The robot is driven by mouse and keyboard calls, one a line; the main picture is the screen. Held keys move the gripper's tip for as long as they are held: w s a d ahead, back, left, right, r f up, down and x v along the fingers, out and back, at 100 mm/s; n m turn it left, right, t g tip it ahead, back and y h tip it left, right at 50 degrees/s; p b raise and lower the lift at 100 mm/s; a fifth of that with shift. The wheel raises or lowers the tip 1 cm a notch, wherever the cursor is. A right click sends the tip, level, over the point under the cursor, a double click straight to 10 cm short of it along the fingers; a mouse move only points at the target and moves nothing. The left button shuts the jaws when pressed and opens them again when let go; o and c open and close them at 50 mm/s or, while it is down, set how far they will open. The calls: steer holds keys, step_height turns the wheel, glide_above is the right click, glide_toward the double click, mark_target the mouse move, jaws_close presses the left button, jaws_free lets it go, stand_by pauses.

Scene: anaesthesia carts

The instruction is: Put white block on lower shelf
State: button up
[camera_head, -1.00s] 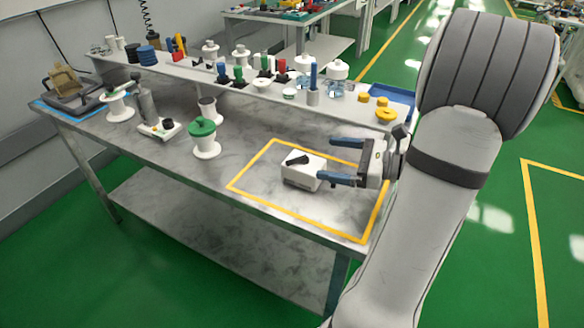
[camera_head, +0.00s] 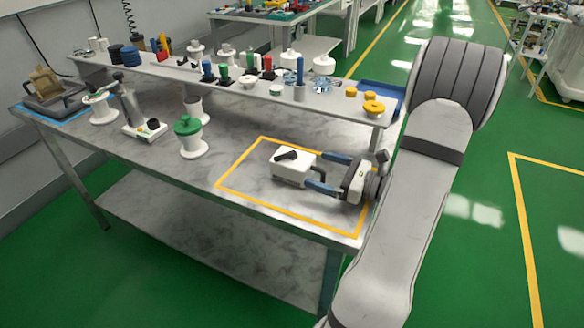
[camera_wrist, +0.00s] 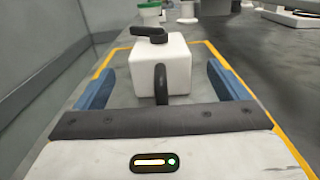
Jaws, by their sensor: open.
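The white block (camera_head: 290,167) sits on the table top inside a yellow outlined rectangle. It has a black lever on top and a dark loop handle on the side facing my gripper. My gripper (camera_head: 328,172) is open at table height, to the right of the block, with blue fingers pointing at it. In the wrist view the white block (camera_wrist: 161,66) stands centred ahead, between the lines of the two open fingers (camera_wrist: 160,88), with room on both sides. The lower shelf (camera_head: 190,225) is a bare grey panel under the table top.
A green-capped white spool (camera_head: 190,138) stands left of the yellow outline. A raised rack shelf (camera_head: 215,86) with several coloured parts runs along the back. Table legs (camera_head: 330,272) frame the lower shelf. Green floor is open at the right.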

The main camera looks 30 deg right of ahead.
mark_target(301, 169)
steer(key=x, duration=0.4)
steer(key=shift+a, duration=0.1)
steer(key=shift+c, duration=0.4)
steer(key=c, duration=1.2)
